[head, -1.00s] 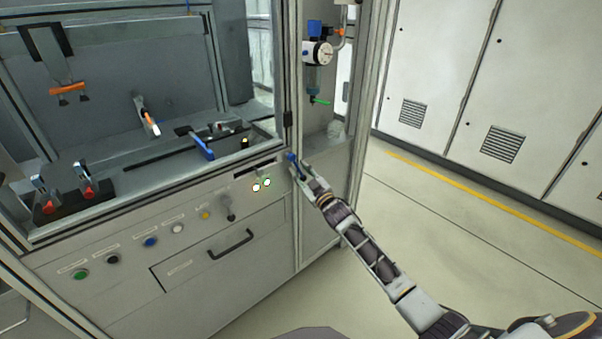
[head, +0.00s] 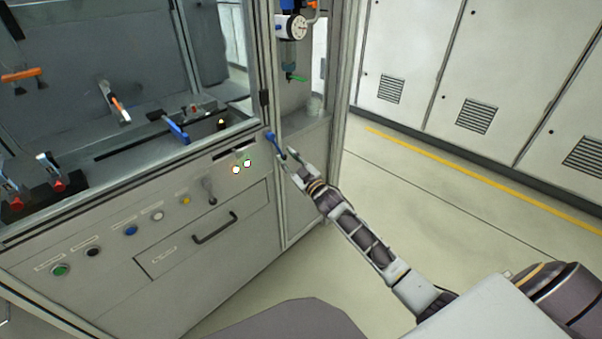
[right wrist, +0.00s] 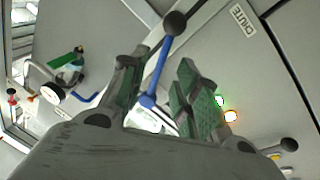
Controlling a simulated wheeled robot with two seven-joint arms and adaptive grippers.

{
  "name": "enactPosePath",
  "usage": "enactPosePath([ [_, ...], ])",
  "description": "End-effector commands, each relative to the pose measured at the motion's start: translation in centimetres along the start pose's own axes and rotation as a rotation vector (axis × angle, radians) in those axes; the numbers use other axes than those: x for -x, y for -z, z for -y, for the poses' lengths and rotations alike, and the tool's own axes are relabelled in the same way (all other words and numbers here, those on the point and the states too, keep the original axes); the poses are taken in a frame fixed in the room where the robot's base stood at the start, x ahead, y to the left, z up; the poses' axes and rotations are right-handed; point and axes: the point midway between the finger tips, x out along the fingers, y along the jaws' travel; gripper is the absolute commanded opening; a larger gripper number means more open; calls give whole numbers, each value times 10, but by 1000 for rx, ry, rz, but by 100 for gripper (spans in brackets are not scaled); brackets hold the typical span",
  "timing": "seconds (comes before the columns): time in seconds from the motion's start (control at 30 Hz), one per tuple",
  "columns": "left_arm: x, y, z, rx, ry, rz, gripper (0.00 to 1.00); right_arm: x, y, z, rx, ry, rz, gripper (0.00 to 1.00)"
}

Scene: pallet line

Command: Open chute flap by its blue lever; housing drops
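The blue lever (head: 274,144) stands at the front right corner of the machine, beside the control panel. In the right wrist view the lever (right wrist: 158,73) is a blue rod with a black ball knob. My right gripper (head: 288,159) is at the lever in the head view. In the right wrist view its green-padded fingers (right wrist: 158,88) are apart, with the lever in the gap between them; I see no clear grip on it. A "CHUTE" label (right wrist: 243,20) is on the panel near the knob. I cannot make out the flap or a housing. My left gripper is out of view.
The control panel has a drawer handle (head: 214,227), several buttons and two lit lamps (head: 241,166). A pressure gauge (head: 292,27) hangs above the lever beside a frame post (head: 341,80). Open floor (head: 400,200) lies to the right, before grey cabinets.

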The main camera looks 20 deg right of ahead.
Motion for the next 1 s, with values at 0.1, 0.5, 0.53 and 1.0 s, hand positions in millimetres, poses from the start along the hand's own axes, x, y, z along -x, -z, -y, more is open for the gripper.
enactPosePath([
  [0.1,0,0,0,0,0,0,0,10,0,1,0,1,0,31],
  [0.5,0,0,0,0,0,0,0,42,0,1,0,1,0,31],
  [0.53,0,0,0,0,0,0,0,45,0,1,0,1,0,31],
  [1.0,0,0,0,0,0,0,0,72,0,0,1,0,-1,31],
])
